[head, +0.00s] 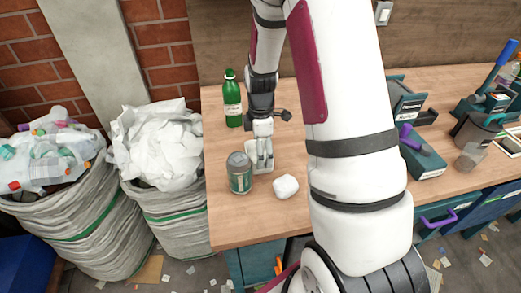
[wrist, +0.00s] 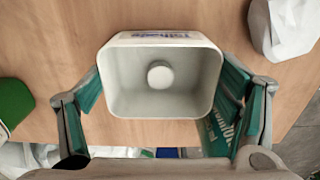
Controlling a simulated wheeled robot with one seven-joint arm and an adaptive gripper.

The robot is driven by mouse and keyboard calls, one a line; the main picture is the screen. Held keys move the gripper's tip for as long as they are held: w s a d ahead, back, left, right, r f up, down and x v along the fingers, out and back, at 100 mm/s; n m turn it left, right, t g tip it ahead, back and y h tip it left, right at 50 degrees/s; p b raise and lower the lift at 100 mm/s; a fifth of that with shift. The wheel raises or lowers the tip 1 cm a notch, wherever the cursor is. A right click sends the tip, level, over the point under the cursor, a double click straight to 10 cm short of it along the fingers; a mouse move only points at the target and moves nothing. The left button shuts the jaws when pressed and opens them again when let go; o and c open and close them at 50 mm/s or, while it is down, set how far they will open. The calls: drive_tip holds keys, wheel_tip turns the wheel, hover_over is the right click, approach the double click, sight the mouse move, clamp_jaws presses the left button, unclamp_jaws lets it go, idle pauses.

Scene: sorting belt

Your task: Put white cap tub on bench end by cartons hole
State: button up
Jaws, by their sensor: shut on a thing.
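The white cap tub (wrist: 160,38) is a small pale, open-topped tub with rounded corners. One round white cap (wrist: 160,75) shows on its floor in the wrist view. My gripper (wrist: 163,88) has its teal-padded fingers on either side of the tub and is shut on it. In the head view my gripper (head: 262,143) points down at the tub (head: 264,168), low over the left end of the bench (head: 228,222). I cannot tell whether the tub touches the wood. No hole shows clearly, and my arm covers the middle of the bench.
A grey can with a teal label (head: 240,174) stands close to the tub. A white crumpled lump (head: 286,187) lies at its right front. A green bottle (head: 232,100) stands behind. Full sacks (head: 172,215) stand left of the bench. Teal holders (head: 424,160) are at right.

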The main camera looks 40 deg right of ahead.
drive_tip(key=shift+f, duration=0.1)
drive_tip(key=o, duration=0.4)
drive_tip(key=shift+f, duration=0.1)
drive_tip(key=o, duration=0.4)
drive_tip(key=shift+c, duration=0.2)
wheel_tip(320, 180, up, 12)
drive_tip(key=s+a+r+m+t, duration=0.1)
drive_tip(key=s+a+r+m, duration=0.25)
drive_tip(key=r, duration=0.25)
drive_tip(key=s+a+r+m+t, duration=0.1)
drive_tip(key=s+a+r+m, duration=0.1)
drive_tip(key=s+a+r, duration=0.25)
drive_tip(key=s+a+r+m+t, duration=0.1)
drive_tip(key=s+a+r+m, duration=0.1)
drive_tip(key=s, duration=0.5)
drive_tip(key=s+a+r+m+t, duration=0.1)
drive_tip(key=s+a+r+m, duration=0.1)
drive_tip(key=s+a+m, duration=0.2)
drive_tip(key=s+m, duration=0.2)
drive_tip(key=s, duration=0.1)
drive_tip(key=shift+s+a+r, duration=0.15)
drive_tip(key=shift+s+r, duration=0.1)
drive_tip(key=shift+r, duration=0.05)
